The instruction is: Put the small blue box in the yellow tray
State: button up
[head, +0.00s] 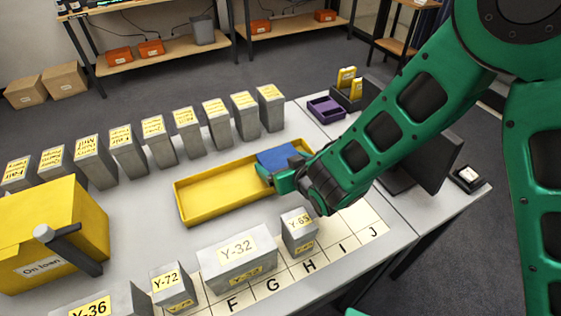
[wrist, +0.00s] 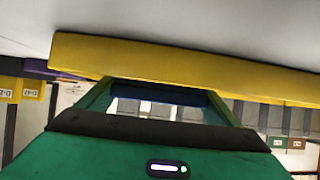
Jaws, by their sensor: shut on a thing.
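The small blue box (head: 283,157) is at the right end of the yellow tray (head: 223,195), held by my gripper (head: 270,173). My gripper reaches in from the right and is shut on the box's near side. In the wrist view my gripper (wrist: 165,95) shows with a dark blue strip of the box (wrist: 160,92) between its fingers, and the tray's yellow wall (wrist: 180,65) runs across just beyond. The box is over or within the tray's right end; I cannot tell whether it touches the tray floor.
Grey boxes (head: 184,132) stand in a row behind the tray. Labelled grey boxes (head: 237,258) stand in front on lettered spaces. A yellow "On loan" box (head: 50,235) is at left. A purple tray (head: 326,108) and a dark monitor (head: 430,165) are at right.

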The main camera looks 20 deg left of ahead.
jog(key=o, duration=1.1)
jog(key=v, duration=1.2)
